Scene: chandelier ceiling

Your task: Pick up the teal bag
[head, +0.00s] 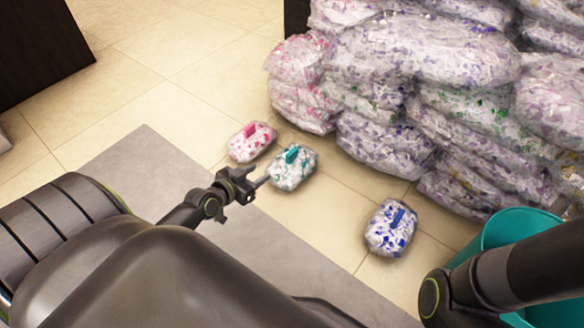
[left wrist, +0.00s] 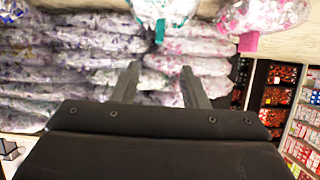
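The teal bag (head: 292,170) is a clear bag of white and teal pieces with a teal tag on top, lying on the tiled floor. It also shows in the left wrist view, cut off by the top edge (left wrist: 170,8). My left gripper (head: 258,188) is just left of and near the teal bag, with its fingers apart and nothing between them. In the left wrist view, the two fingers (left wrist: 160,85) are spread. My right arm comes in at the lower right, but its gripper is out of view.
A pink-tagged bag (head: 250,142) lies close to the left of the teal bag. A blue-tagged bag (head: 391,228) lies to the right. A tall stack of filled bags (head: 410,60) stands behind. A teal bin (head: 510,228) is at right.

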